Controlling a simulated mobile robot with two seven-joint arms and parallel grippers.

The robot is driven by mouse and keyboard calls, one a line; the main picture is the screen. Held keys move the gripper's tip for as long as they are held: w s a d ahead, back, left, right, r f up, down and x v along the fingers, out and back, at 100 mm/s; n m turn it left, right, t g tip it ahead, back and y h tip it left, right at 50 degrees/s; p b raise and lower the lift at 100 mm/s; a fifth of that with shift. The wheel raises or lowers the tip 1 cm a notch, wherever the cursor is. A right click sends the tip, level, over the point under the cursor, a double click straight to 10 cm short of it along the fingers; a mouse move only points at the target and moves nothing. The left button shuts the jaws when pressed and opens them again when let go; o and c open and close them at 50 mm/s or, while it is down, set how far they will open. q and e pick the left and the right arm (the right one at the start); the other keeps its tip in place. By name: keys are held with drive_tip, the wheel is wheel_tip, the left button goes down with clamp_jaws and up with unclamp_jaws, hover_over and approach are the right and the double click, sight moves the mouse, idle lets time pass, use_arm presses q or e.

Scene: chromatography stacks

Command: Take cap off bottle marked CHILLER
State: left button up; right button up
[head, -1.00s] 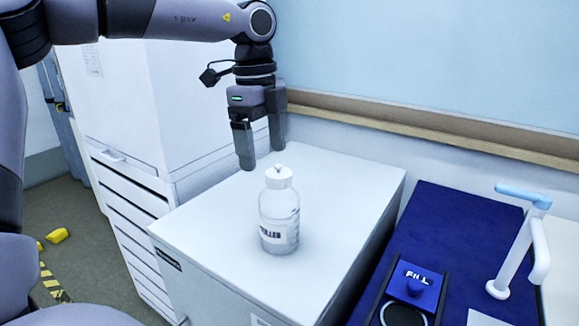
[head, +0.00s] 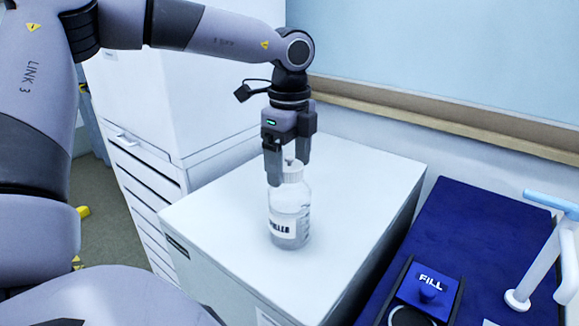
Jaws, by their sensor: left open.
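A clear bottle (head: 290,212) with a label stands upright on the white cabinet top (head: 225,240). The label's visible letters look like the end of CHILLER; its left part is turned away. Its white cap (head: 291,172) is on the neck. My left gripper (head: 287,172) points down over the bottle, open, with its fingers at the height of the cap, one on its left and one behind or to its right. Whether the fingers touch the cap cannot be told. The left finger hides part of the cap. My right gripper is not in view.
A blue bench (head: 490,225) at the right holds a blue FILL block (head: 428,288) and a white stand with a light blue top (head: 540,250). A tall white cabinet (head: 190,95) stands behind left. The cabinet top around the bottle is clear.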

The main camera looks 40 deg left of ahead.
use_arm(q)
drive_tip(key=c, duration=1.1)
